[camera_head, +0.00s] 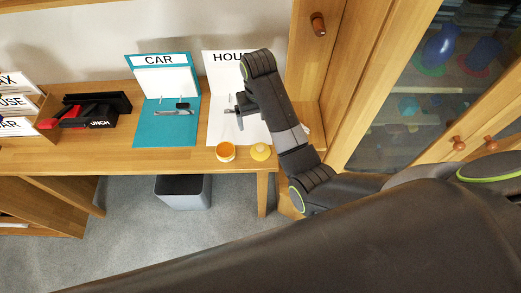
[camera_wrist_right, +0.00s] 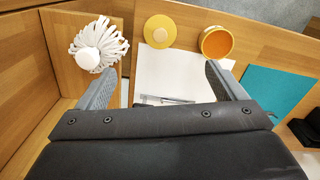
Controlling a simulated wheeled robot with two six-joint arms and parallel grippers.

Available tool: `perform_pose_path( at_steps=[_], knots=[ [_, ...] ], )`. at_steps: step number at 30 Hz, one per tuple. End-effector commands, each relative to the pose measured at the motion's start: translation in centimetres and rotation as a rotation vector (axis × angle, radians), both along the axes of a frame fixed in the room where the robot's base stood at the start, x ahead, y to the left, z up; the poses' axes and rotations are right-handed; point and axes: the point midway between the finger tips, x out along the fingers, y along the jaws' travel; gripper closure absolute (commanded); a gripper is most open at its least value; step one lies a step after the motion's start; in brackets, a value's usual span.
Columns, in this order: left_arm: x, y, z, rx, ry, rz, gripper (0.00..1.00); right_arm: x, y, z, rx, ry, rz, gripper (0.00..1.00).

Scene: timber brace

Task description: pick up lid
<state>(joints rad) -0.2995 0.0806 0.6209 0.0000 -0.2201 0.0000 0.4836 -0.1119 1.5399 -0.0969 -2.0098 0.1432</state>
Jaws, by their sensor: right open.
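The lid (camera_head: 260,152) is a small round yellow disc with a paler knob. It lies near the desk's front edge, just right of a yellow-rimmed round container (camera_head: 225,152) with an orange inside. In the right wrist view the lid (camera_wrist_right: 160,31) is at the top centre and the container (camera_wrist_right: 216,43) is to its right. My right gripper (camera_head: 236,111) is over the white HOUSE sheet, behind the lid and apart from it. In the wrist view its fingers (camera_wrist_right: 159,76) are spread, with only the sheet seen between them. My left gripper is not in view.
A teal CAR folder (camera_head: 166,133) lies left of the HOUSE sheet (camera_head: 215,127). A black punch (camera_head: 95,110) stands farther left. A white fringed object (camera_wrist_right: 97,46) is near the lid. A grey bin (camera_head: 183,192) stands below the desk. A cabinet (camera_head: 350,75) rises at right.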

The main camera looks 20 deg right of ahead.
Motion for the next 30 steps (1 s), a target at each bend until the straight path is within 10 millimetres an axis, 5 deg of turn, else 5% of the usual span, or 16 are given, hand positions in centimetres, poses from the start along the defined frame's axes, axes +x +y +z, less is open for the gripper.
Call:
perform_pose_path(
  at_steps=[6,18,30],
  knots=[
    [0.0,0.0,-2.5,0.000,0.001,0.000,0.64,0.0,0.0,-2.9,-0.001,0.002,0.000,0.10],
    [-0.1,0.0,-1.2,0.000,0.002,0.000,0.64,-0.1,-0.2,-10.4,-0.001,0.005,0.000,0.10],
    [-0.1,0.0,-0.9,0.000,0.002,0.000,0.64,0.0,-0.3,-13.3,-0.001,0.002,-0.001,0.10]
  ],
)
